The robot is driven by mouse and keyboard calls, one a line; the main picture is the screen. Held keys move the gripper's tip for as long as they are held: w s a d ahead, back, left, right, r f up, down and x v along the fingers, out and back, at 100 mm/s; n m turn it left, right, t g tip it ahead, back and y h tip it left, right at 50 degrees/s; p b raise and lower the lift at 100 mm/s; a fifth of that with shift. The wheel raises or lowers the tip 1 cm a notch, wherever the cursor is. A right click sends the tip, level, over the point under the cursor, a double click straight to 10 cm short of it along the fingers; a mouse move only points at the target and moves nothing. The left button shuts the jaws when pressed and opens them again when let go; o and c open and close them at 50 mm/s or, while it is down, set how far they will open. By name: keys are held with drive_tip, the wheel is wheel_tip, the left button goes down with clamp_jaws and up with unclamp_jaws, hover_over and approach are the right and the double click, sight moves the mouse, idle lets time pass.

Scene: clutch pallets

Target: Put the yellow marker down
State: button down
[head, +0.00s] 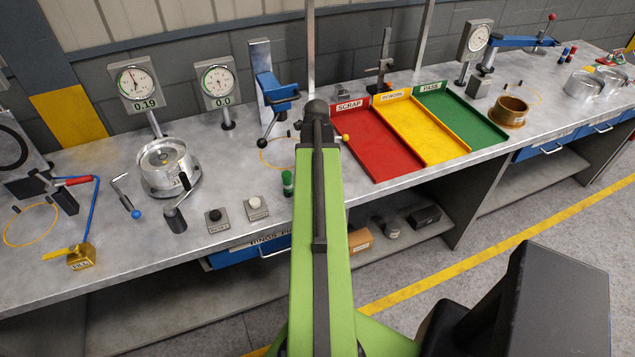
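My green arm reaches forward over the bench, and its dark wrist (317,112) is at the left edge of the red SCRAP tray (385,150). My gripper's fingers are hidden behind the arm, so I cannot see whether they are open or shut. A small yellow tip (345,137) shows just right of the wrist; it may be part of the yellow marker, but I cannot tell whether it is held. A green marker (287,183) stands upright on the bench left of the arm.
The yellow REWORK tray (428,135) and green PASS tray (465,120) adjoin the SCRAP tray. Dial gauges (139,85), a round metal fixture (168,167) and two small button blocks (217,221) stand to the left. A brass ring (509,112) is right.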

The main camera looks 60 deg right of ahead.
drive_tip(key=shift+f, duration=0.4)
drive_tip(key=c, duration=1.1)
unclamp_jaws()
drive_tip(key=shift+r, duration=0.1)
wheel_tip(320, 180, up, 12)
drive_tip(key=p, duration=1.2)
drive_tip(key=shift+r+p, duration=0.25)
drive_tip(key=shift+p, duration=0.15)
drive_tip(key=shift+f, duration=0.15)
drive_tip(key=shift+s, duration=0.1)
